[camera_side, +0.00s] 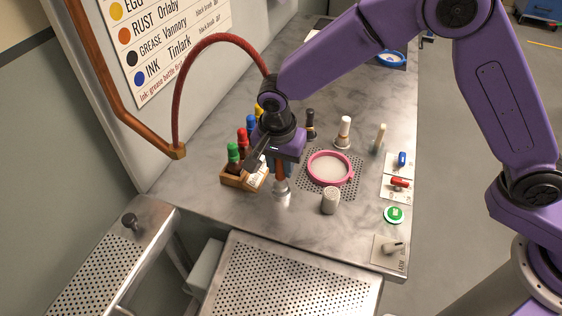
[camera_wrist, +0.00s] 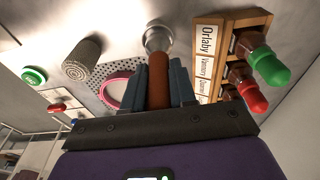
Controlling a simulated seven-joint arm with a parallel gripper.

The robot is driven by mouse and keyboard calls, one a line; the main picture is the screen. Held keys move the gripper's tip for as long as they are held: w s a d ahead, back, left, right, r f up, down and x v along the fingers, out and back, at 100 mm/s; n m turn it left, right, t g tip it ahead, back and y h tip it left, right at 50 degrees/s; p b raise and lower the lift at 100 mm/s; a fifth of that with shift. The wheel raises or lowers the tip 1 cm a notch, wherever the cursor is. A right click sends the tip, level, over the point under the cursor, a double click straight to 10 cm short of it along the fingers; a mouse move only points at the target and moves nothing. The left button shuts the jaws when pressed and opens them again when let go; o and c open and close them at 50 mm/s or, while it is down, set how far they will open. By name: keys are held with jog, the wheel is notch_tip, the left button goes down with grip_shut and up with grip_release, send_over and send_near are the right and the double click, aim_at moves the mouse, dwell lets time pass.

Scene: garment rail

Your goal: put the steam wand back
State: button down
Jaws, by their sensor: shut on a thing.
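The steam wand (camera_side: 281,186) has a brown-red grip and stands about upright near the front of the steel bench. My gripper (camera_side: 281,166) is shut around its grip from above. In the wrist view the grip (camera_wrist: 158,82) sits between my two finger pads. A round silver piece (camera_side: 282,199) is at the wand's lower end; it also shows in the wrist view (camera_wrist: 158,38). I cannot tell whether it is the wand's head or a holder. A red hose (camera_side: 216,38) arches from a copper pipe to behind my wrist; its far end is hidden.
A wooden rack (camera_side: 234,180) of colour-capped bottles stands close left of the wand. A pink-rimmed hoop (camera_side: 330,184) and a grey knurled cylinder (camera_side: 331,201) are close on the right. Switches and a green button (camera_side: 394,215) line the right edge. A perforated tray (camera_side: 290,279) lies in front.

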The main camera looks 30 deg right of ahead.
jog(key=shift+f, duration=0.85)
dwell(0.8)
jog(key=c, duration=0.5)
grip_release()
dwell(0.4)
jog(key=shift+r, duration=3.75)
